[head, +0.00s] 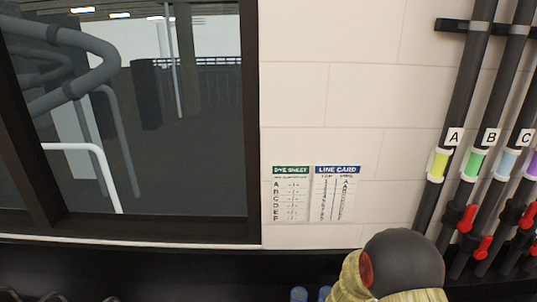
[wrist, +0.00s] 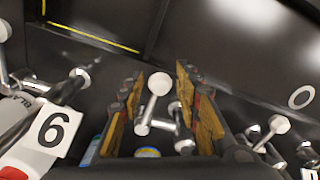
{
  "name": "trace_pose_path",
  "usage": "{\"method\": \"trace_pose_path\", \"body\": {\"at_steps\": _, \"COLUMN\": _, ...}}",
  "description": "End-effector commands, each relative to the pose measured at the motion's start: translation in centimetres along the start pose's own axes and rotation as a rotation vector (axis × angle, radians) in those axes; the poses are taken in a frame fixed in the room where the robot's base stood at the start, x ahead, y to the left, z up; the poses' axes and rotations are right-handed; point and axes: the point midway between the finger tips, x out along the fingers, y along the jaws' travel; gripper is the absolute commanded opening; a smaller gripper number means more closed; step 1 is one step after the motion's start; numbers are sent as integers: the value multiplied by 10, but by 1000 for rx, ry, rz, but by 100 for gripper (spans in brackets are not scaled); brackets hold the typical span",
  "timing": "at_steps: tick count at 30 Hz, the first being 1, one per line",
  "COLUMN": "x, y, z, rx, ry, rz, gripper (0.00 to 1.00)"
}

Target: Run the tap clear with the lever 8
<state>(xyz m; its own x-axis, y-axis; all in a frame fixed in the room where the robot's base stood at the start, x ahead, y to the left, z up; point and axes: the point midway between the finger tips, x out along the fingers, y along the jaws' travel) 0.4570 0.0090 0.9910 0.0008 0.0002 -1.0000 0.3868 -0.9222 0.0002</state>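My gripper (wrist: 157,92) is open in the wrist view, with its two tan-padded fingers apart. A metal tap lever with a pale round knob (wrist: 159,83) shows in the gap between the fingers; I cannot tell whether it lies within their reach, and its number is not visible. A white tag reading 6 (wrist: 54,130) is at the left. No tag reading 8 can be seen in either view, so I cannot tell which lever is lever 8. In the head view my arm covers the bottom centre and the fingers are not visible.
Other levers with round knobs, such as one at the right (wrist: 279,124), stand close by. In the head view, dark pipes marked A (head: 453,137), B (head: 490,138) and C (head: 526,138) carry red valve handles. A dye sheet (head: 291,195) and line card (head: 337,193) hang on the wall.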

Motion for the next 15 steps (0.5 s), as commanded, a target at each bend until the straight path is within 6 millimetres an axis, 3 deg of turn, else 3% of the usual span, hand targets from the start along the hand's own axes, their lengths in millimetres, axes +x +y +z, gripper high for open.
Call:
{"method": "trace_pose_path", "body": {"at_steps": 5, "x": 0, "y": 4, "z": 0, "rx": 0, "ry": 0, "rz": 0, "gripper": 33}}
{"method": "trace_pose_path", "body": {"at_steps": 15, "x": 0, "y": 31, "z": 0, "rx": 3, "ry": 0, "rz": 0, "gripper": 33}}
